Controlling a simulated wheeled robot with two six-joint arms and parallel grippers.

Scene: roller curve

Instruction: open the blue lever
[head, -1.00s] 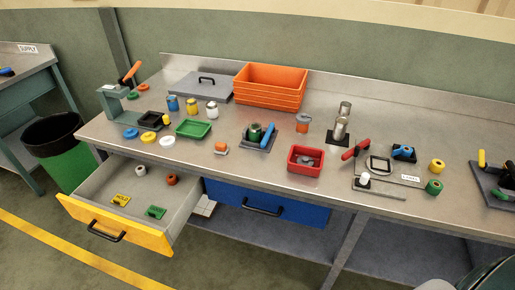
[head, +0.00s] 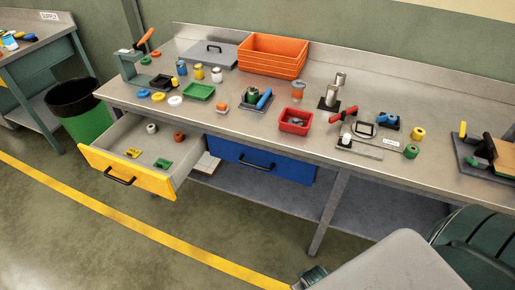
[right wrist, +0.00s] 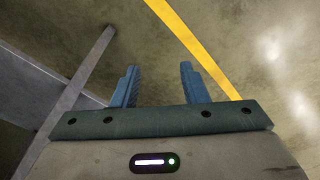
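The blue lever (head: 264,98) stands tilted on a dark base plate in the middle of the workbench, beside a green and grey cylinder (head: 252,96). My right gripper (head: 312,277) is at the bottom of the head view, well below and in front of the bench. In the right wrist view its two blue fingers (right wrist: 158,85) are apart with nothing between them, above the floor. My left gripper is not in view.
The yellow drawer (head: 127,172) is open and sticks out at left; the blue drawer (head: 259,163) is shut. A red tray (head: 295,122) and an orange crate (head: 273,54) are on the bench. The front floor is open.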

